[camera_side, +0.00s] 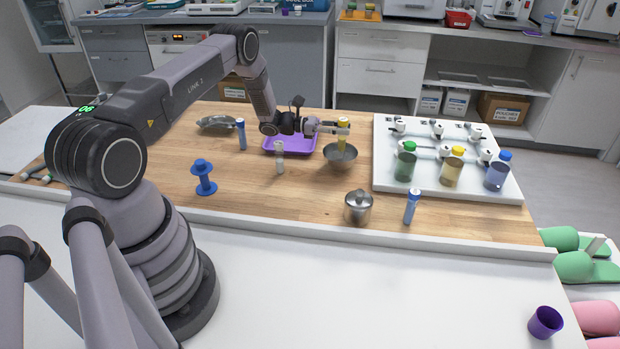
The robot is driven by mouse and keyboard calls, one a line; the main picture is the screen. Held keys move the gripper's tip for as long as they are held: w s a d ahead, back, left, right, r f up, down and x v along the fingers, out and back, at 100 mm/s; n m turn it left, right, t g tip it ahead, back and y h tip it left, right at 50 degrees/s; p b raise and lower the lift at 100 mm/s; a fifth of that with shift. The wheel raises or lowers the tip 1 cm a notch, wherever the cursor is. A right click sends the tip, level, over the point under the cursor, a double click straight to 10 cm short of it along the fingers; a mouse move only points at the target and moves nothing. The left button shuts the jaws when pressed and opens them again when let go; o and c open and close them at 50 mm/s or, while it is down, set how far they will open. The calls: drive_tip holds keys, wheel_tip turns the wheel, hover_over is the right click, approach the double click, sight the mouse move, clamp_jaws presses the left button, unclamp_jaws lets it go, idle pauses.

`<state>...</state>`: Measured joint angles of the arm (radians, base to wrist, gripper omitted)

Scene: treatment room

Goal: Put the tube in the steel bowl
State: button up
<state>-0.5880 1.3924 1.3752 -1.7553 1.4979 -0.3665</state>
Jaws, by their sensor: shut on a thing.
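My gripper (341,128) is shut on a yellow tube (342,142) and holds it upright over the steel bowl (341,161). The tube's lower end overlaps the bowl's opening in the picture; I cannot tell whether it touches the bowl's inside. The bowl stands on the wooden board, between the purple tray and the white rack board.
A purple tray (273,149), clear vial (280,160) and blue stand (203,179) are left of the bowl. A lidded steel pot (358,207) and blue tube (411,208) are in front. The white board (390,183) with several jars is right.

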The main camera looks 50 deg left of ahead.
sight(342, 119)
drive_tip(key=shift+f, duration=1.15)
drive_tip(key=o, duration=1)
drive_tip(key=shift+c, duration=0.2)
drive_tip(key=shift+r, duration=3.5)
